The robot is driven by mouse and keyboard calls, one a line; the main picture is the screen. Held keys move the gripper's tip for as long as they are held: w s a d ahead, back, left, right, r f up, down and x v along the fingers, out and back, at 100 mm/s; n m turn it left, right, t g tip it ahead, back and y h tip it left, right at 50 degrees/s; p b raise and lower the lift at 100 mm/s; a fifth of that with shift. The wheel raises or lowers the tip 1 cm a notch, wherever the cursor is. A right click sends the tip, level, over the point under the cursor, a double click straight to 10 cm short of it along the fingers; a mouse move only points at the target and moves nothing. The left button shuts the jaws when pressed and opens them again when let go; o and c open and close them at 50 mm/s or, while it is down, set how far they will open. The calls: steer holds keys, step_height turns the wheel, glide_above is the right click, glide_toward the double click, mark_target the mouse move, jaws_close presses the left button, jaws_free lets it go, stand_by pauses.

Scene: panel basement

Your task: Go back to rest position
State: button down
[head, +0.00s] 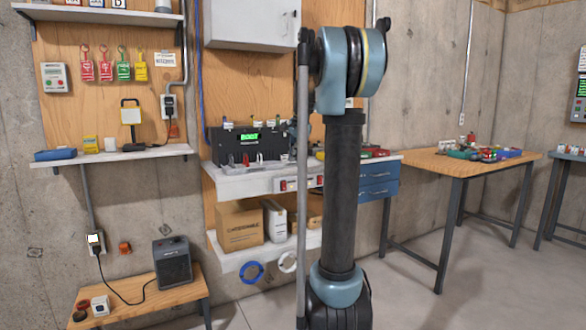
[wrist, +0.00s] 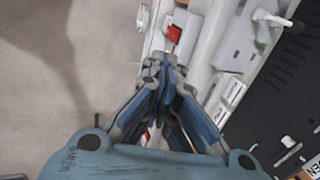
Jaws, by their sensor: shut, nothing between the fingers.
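My gripper (wrist: 168,62) shows in the wrist view with its fingers together and nothing between them. It is above or in front of the white shelf with the black panel box; I cannot tell if it touches anything. In the head view my raised arm stands in the middle of the picture and hides part of the bench, and the gripper itself is not clearly seen there. The black panel box (head: 232,145) with a green display sits on the white shelf (head: 240,183); it also shows at the right of the wrist view (wrist: 289,90).
A wooden table (head: 430,163) with small coloured parts stands at the right. A blue drawer unit (head: 378,180) is under the bench. At the left are a small white shelf (head: 110,156) and a low wooden bench (head: 150,298) with a heater (head: 172,262). Open floor lies at the front right.

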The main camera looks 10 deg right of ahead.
steer(key=shift+s+r, duration=0.1)
steer(key=shift+r, duration=0.5)
steer(key=s+f+n, duration=0.5)
steer(key=s+f, duration=0.4)
steer(key=s, duration=0.5)
steer(key=s+a+f+n, duration=0.1)
steer(key=s+f+n, duration=0.3)
steer(key=s+f, duration=0.6)
steer(key=s+a+f+n+g+h, duration=0.1)
steer(key=s+f+n, duration=0.4)
steer(key=s, duration=1.3)
step_height(320, 180, down, 5)
steer(key=shift+s+a+r+n, duration=0.1)
steer(key=shift+s+a+n, duration=0.1)
steer(key=shift+s+n, duration=0.15)
steer(key=shift+w+f, duration=0.2)
steer(key=shift+w, duration=0.3)
